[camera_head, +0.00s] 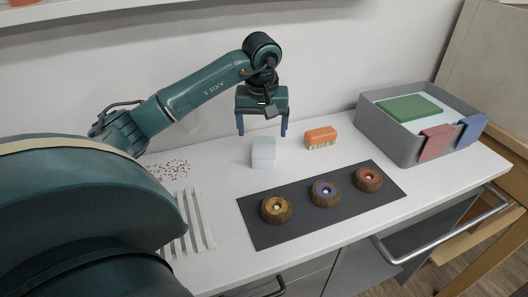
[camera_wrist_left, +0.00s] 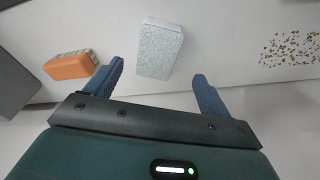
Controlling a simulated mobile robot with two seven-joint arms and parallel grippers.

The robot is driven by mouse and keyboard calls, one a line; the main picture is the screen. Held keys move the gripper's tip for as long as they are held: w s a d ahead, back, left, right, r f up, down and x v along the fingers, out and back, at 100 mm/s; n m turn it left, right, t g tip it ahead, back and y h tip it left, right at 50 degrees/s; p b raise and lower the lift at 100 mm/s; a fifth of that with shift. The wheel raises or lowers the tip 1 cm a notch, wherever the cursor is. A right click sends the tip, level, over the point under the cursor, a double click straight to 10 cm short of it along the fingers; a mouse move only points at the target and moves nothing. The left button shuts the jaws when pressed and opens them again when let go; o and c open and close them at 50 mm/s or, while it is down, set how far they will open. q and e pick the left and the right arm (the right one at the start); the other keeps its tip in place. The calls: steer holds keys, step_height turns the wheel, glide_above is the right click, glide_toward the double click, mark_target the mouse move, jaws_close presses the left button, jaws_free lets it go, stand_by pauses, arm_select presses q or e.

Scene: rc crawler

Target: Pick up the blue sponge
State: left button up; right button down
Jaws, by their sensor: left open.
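The blue sponge, a pale blue speckled block (camera_head: 263,152), stands on the white counter near the wall. It also shows in the left wrist view (camera_wrist_left: 160,48), just beyond the space between the fingers. My left gripper (camera_head: 262,128) is open and empty, with its blue fingers pointing down above and slightly behind the sponge in the head view. In the left wrist view the fingers (camera_wrist_left: 158,74) are spread wider than the sponge, and none of them visibly touches it. My right gripper is not in view.
A dark mat (camera_head: 262,232) with three round wooden pieces lies in front. A grey bin (camera_head: 376,134) with green, red and blue items stands at right. Brown crumbs (camera_head: 170,170) and a white slatted rack (camera_head: 205,228) are at left.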

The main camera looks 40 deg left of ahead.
mark_target(264, 146)
arm_select(q)
steer(key=shift+w+a+f+p, duration=0.1)
steer(key=shift+w+f, duration=0.1)
steer(key=shift+f, duration=1)
steer(key=shift+w+a+f+p, duration=0.1)
steer(key=shift+w+f, duration=0.1)
steer(key=shift+f, duration=1.05)
steer(key=shift+w+a+f+p, duration=0.1)
steer(key=shift+w+f, duration=0.1)
steer(key=shift+f, duration=1)
steer(key=shift+f, duration=0.25)
steer(key=c, duration=1.1)
steer(key=shift+r, duration=0.1)
step_height(264, 146, up, 10)
steer(key=shift+r, duration=0.2)
